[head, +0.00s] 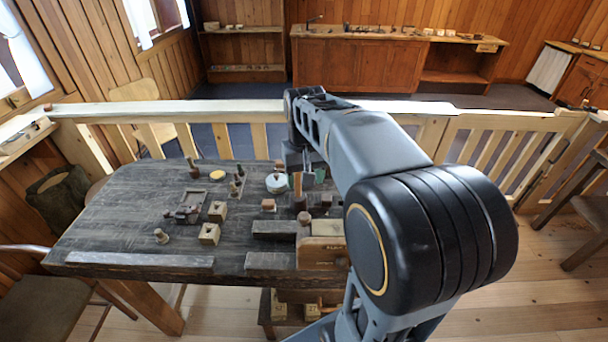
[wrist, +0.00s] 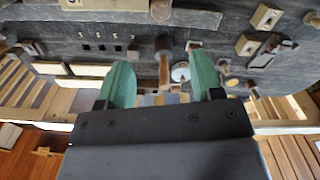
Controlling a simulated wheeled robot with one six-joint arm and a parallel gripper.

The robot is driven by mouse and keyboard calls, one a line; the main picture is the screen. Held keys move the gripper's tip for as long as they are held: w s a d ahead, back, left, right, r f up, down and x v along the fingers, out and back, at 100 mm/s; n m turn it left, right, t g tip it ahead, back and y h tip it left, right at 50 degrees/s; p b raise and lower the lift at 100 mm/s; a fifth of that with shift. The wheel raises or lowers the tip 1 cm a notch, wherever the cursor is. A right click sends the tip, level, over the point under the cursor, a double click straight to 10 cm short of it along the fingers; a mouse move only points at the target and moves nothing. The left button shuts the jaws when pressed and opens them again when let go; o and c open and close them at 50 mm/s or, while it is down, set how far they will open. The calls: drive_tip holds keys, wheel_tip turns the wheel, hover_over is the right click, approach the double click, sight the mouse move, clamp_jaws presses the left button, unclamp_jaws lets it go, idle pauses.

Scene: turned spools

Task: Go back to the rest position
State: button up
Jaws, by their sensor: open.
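My gripper (wrist: 162,78) shows two green fingers in the wrist view, spread apart with nothing held between them. In the head view my gripper (head: 308,178) is partly hidden by my arm, over the back right part of the dark worktable (head: 120,225). In the wrist view a brown turned wooden piece (wrist: 164,60) appears between the fingers but apart from them. A round pale-topped object (wrist: 180,72) appears beside it; I cannot tell whether the fingers touch the table.
Small wooden blocks (head: 210,233), a turned piece (head: 161,236) and a white round tin (head: 277,183) stand on the table. A wooden box (head: 322,253) is at the front. A railing (head: 200,110) runs behind.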

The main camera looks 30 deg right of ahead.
drive_tip(key=shift+r, duration=0.35)
idle(0.3)
drive_tip(key=s+a+f+n+t, duration=0.2)
drive_tip(key=s+a+f+t, duration=0.2)
drive_tip(key=s+a, duration=0.4)
drive_tip(key=shift+s+n, duration=0.4)
drive_tip(key=shift+s, duration=0.3)
idle(0.4)
